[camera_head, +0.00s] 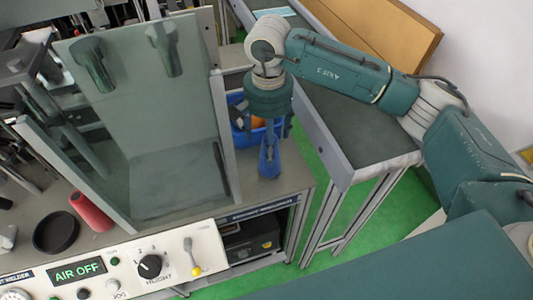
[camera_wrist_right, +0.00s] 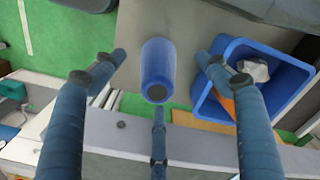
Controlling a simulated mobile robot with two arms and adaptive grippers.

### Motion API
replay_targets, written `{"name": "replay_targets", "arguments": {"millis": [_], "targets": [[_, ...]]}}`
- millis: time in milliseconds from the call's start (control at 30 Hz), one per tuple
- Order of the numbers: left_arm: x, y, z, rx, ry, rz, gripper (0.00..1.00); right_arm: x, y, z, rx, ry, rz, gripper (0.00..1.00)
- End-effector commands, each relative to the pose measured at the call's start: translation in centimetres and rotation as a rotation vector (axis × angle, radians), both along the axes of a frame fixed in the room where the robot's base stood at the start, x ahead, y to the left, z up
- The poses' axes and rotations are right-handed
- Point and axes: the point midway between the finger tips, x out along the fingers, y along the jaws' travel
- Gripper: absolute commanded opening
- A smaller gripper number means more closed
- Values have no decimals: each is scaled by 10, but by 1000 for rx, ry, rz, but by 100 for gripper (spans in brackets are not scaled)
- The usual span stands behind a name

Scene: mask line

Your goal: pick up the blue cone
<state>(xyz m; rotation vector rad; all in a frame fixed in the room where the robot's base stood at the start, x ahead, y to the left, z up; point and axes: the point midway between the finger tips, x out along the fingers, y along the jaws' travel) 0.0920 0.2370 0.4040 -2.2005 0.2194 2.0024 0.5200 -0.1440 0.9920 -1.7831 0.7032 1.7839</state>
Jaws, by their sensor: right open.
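The blue cone (camera_head: 269,160) stands on the grey worktop near its right edge. In the right wrist view the cone (camera_wrist_right: 158,65) shows its rounded, dark-tipped end. My right gripper (camera_head: 268,130) points down just over the cone. In the wrist view its fingers (camera_wrist_right: 160,76) are spread wide, one on each side of the cone, with a third finger by its tip. They look apart from the cone; I cannot tell how deep they reach around it. My left gripper is in neither view.
A blue bin (camera_head: 237,126) with orange and white items stands close beside the cone. A framed clear panel (camera_head: 165,120) rises to the left. A conveyor (camera_head: 345,125) lies to the right. A red cylinder (camera_head: 92,212) and black dish (camera_head: 56,232) are at the left.

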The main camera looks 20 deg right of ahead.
Motion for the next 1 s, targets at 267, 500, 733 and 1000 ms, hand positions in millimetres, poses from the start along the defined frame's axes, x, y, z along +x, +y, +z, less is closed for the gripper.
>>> {"name": "replay_targets", "arguments": {"millis": [267, 500, 733, 1000], "targets": [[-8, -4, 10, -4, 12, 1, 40, -1, 0, -29, 0, 1, -1, 74], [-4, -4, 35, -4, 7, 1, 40, -3, -5, -58, -1, 5, -2, 74], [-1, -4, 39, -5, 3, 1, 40, -1, -4, -81, 1, 1, -2, 74], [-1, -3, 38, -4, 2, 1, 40, -1, -4, -82, 1, -1, -1, 60]]}}
